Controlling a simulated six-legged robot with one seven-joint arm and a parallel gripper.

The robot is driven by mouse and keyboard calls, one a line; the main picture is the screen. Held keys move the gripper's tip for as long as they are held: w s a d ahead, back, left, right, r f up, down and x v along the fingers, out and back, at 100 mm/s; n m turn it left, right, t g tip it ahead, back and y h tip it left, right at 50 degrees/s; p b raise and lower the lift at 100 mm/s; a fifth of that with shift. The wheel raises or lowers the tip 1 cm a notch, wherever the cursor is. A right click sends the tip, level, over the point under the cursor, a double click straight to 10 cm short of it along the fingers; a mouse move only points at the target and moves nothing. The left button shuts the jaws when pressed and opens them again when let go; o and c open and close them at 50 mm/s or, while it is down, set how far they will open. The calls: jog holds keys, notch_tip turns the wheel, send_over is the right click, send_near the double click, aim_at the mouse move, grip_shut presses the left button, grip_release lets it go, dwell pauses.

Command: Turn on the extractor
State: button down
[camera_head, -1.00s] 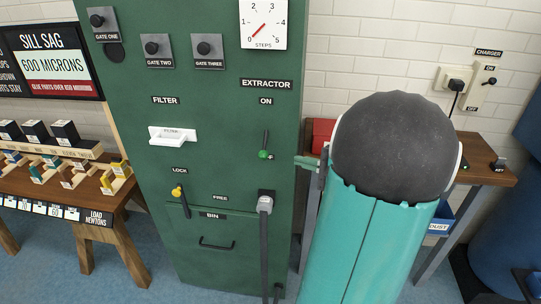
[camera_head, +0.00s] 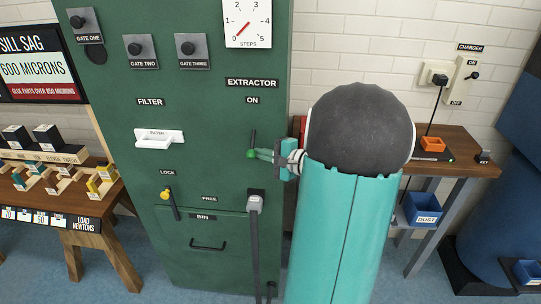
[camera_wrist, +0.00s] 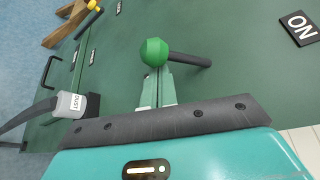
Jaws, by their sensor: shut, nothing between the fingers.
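The extractor lever (camera_head: 253,137) is a dark rod with a green knob (camera_head: 251,154) at its lower end, on the green cabinet under the EXTRACTOR and ON labels (camera_head: 252,100). The knob points down, away from ON. My gripper (camera_head: 262,154) is shut and empty, its tips just right of the knob. In the wrist view, the fingers (camera_wrist: 156,84) reach up to the green knob (camera_wrist: 154,52), and the rod (camera_wrist: 190,60) runs right toward the ON label (camera_wrist: 300,28). I cannot tell whether the tips touch the knob.
A yellow-knobbed LOCK lever (camera_head: 168,195), a bin drawer (camera_head: 207,246) and a grey DUST hose (camera_head: 254,230) are on the cabinet below. A white filter handle (camera_head: 159,137) is to the left. A wooden bench (camera_head: 455,150) with an orange tray (camera_head: 433,144) stands at the right.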

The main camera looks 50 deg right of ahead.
jog(key=shift+s+a+r+m+g, duration=0.2)
jog(key=shift+r+m+g, duration=0.1)
jog(key=shift+m+g, duration=0.15)
dwell(0.6)
jog(key=r+m+g+y, duration=0.1)
jog(key=r+m, duration=0.1)
jog(key=r+m+g+y, duration=0.1)
jog(key=r+m+g, duration=0.1)
jog(key=m, duration=0.1)
jog(key=a+r+m+g+y, duration=0.1)
jog(key=r+m+g+y, duration=0.1)
jog(key=r, duration=0.1)
jog(key=shift+s+m, duration=0.25)
jog(key=shift+s, duration=0.05)
dwell(0.5)
jog(key=shift+r, duration=0.1)
jog(key=shift+d, duration=0.1)
dwell(0.6)
